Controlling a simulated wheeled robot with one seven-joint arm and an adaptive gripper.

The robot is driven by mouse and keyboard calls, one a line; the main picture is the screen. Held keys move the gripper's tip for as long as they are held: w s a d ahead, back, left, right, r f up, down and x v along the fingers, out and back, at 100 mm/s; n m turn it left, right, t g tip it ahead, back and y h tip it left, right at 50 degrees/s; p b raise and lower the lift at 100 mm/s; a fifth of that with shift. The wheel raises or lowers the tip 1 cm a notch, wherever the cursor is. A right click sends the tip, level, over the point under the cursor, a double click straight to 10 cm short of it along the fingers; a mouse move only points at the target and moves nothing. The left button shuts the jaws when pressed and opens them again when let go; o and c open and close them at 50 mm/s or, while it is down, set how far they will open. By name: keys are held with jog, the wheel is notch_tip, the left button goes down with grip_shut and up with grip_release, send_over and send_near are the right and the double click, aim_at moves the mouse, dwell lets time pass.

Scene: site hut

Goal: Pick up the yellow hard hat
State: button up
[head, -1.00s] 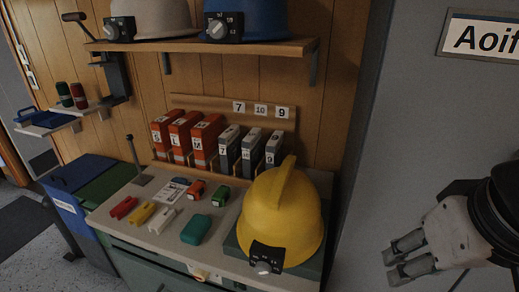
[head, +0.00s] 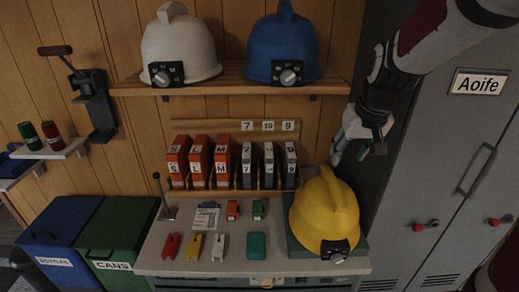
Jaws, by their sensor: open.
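The yellow hard hat (head: 325,212) sits upright on a dark green base (head: 298,256) at the right end of the workbench, with a black dial unit on its front. My gripper (head: 345,148) is open and empty. In the picture it is just above the hat, near the right end of the shelf. It looks apart from the hat, though its exact depth is hard to tell.
A shelf (head: 235,86) above the bench carries a white hard hat (head: 180,45) and a blue hard hat (head: 283,46). Grey lockers (head: 465,165) close off the right side.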

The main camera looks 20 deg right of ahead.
aim_at(333, 180)
jog(key=p+x, duration=0.1)
jog(key=x, duration=1.2)
jog(key=shift+w+f, duration=0.1)
jog(key=shift+f, duration=0.05)
grip_shut()
